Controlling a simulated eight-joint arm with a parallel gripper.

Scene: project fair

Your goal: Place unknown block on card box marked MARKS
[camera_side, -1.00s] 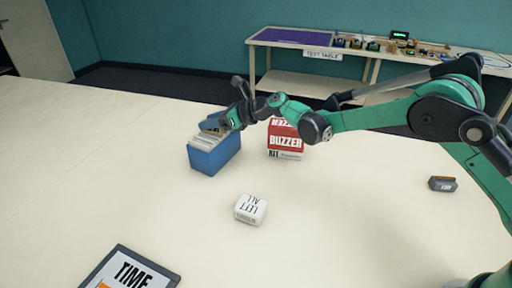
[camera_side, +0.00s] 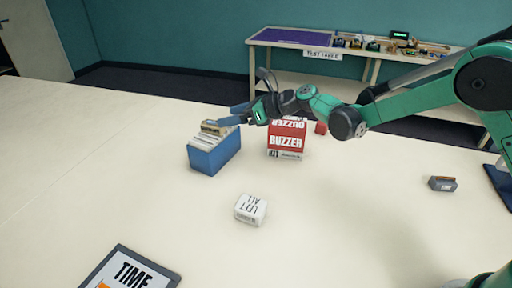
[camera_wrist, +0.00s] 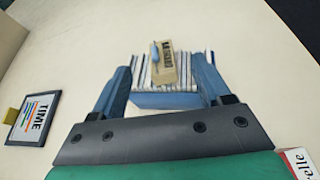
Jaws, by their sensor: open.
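The card box (camera_side: 214,157) is an open blue box filled with upright cards, standing on the table left of the middle in the side view.
A red and white buzzer kit box (camera_side: 287,141) stands close, right of the card box. A white block (camera_side: 250,209) lies in front. A framed TIME sign (camera_side: 130,272) is at the front left, and a small grey object (camera_side: 442,184) at the right. The left table is clear.

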